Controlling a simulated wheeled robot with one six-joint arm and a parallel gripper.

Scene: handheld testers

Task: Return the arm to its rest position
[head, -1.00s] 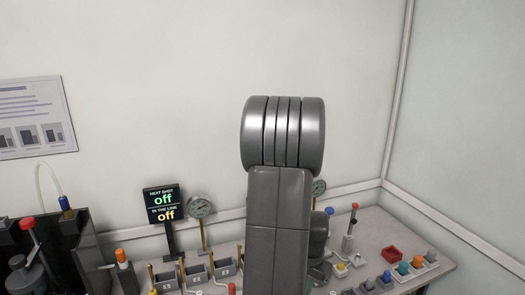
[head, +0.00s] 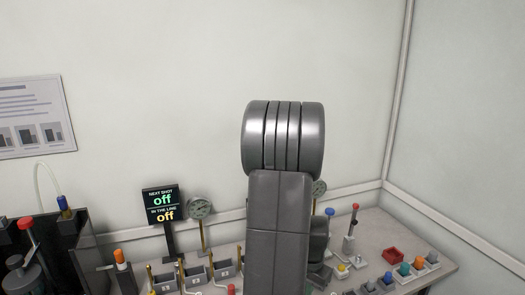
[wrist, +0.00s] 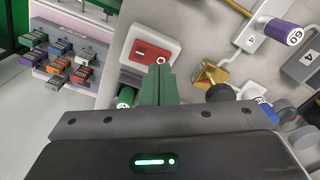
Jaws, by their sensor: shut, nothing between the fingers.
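My gripper (wrist: 158,82) shows in the wrist view with its two dark green fingers together and nothing between them. The fingertips lie in front of a white plate with a red block (wrist: 150,52), and I cannot tell how far above it they are. In the head view my grey arm stands upright in the middle and hides part of the bench. The gripper's fingers cannot be made out there.
In the wrist view, a brass block (wrist: 211,74) and purple-ended handle (wrist: 281,32) are nearby.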

